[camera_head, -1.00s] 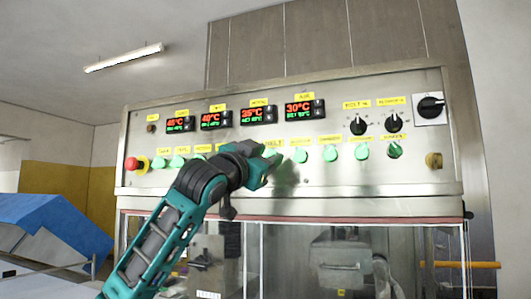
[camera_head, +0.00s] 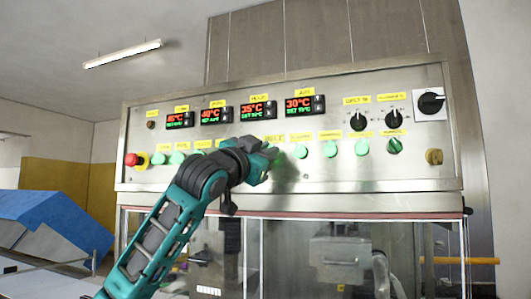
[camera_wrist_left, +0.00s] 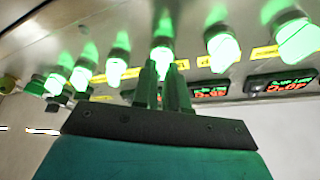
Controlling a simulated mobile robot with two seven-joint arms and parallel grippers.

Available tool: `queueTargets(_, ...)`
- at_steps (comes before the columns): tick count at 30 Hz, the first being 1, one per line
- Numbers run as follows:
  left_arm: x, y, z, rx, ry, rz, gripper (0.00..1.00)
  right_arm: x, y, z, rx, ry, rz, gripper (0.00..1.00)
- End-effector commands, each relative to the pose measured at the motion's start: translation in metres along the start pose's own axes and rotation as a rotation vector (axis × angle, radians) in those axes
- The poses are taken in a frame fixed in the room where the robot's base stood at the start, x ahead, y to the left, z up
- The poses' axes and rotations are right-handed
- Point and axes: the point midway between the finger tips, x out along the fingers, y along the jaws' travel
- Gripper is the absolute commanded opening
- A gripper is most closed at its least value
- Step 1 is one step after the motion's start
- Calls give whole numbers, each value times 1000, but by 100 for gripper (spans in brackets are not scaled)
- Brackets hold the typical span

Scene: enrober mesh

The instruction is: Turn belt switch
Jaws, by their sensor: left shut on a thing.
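The belt switch is a green lit knob under the yellow "BELT" label (camera_head: 274,140) on the steel control panel (camera_head: 230,187). In the head view my left gripper (camera_head: 271,153) covers the switch. In the left wrist view the green belt switch (camera_wrist_left: 162,57) sits at the fingertips of my left gripper (camera_wrist_left: 162,70), whose two fingers are shut on it. How far the knob is turned cannot be made out. My right gripper is not in view.
Green knobs (camera_head: 301,151) stand in a row on both sides. Black dials (camera_head: 357,121) are at the upper right, a red emergency button (camera_head: 132,160) at the left. Temperature displays (camera_head: 258,111) line the top. Glass doors (camera_head: 330,255) are below the panel.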

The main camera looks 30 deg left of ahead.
Motion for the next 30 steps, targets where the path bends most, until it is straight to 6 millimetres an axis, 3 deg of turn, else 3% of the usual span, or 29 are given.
queueTargets(11, 0, 3, 2, -149, -1, -57, 0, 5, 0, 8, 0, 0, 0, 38)
queueTargets(30, 1, 5, 0, -690, -4, -280, 0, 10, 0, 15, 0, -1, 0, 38)
